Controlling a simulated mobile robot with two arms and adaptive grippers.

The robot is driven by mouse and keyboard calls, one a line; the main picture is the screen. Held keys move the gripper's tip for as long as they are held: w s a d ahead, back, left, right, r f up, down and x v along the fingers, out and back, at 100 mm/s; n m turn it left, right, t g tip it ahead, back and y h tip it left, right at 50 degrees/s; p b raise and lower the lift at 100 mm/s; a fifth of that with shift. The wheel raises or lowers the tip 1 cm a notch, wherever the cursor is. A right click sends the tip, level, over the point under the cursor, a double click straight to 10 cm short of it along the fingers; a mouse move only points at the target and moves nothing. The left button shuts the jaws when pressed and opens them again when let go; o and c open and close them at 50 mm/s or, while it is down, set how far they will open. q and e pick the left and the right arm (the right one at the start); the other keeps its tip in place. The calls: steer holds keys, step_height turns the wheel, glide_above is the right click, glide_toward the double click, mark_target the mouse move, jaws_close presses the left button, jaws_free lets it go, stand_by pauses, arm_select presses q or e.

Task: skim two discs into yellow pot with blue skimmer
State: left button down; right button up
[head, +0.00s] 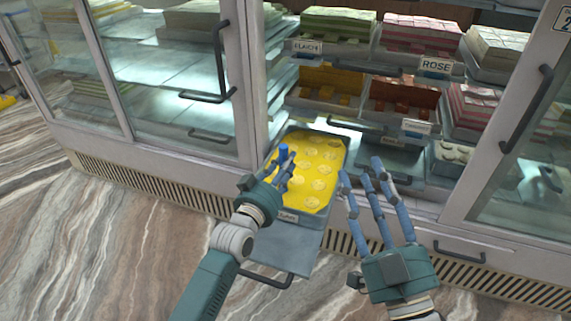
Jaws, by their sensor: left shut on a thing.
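A tray (343,162) of yellow liquid with several pale round discs (322,170) stands on a pulled-out shelf at the cabinet opening. My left gripper (281,172) is over the tray's left side, shut on the blue skimmer (284,152). Only a short blue piece of the skimmer shows above the fingers; its other end is hidden, so I cannot tell whether it touches the liquid. My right gripper (364,178) is open and empty, just right of the tray, fingers pointing toward the cabinet. I cannot make out the yellow pot with certainty.
A yellow thing (7,101) is cut off at the far left edge. Glass doors with dark handles (527,117) flank the opening. Trays of sweets, one labelled ROSE (435,66), fill the shelves behind. The marble floor (110,240) at left is clear.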

mark_target(284, 149)
arm_select(q)
step_height(284, 149, up, 2)
steer(key=shift+r+p, duration=0.25)
steer(key=shift+p, duration=1)
arm_select(e)
step_height(284, 149, down, 13)
steer(key=d+g+h, duration=0.2)
steer(key=g, duration=0.5)
arm_select(q)
steer(key=shift+r+p, duration=0.55)
steer(key=shift+p, duration=0.05)
steer(key=shift+r+p, duration=1)
steer(key=shift+p, duration=0.05)
arm_select(e)
steer(key=s+d+f+g+h, duration=0.1)
steer(key=s+d+f+g, duration=0.1)
steer(key=s+f+g, duration=0.2)
steer(key=s+d+f+g+h, duration=0.1)
steer(key=s+d+f+g, duration=0.2)
steer(key=s+f, duration=0.7)
steer(key=shift+s+m+g+h, duration=0.15)
steer(key=shift+m+g+h, duration=0.25)
steer(key=shift+g, duration=0.5)
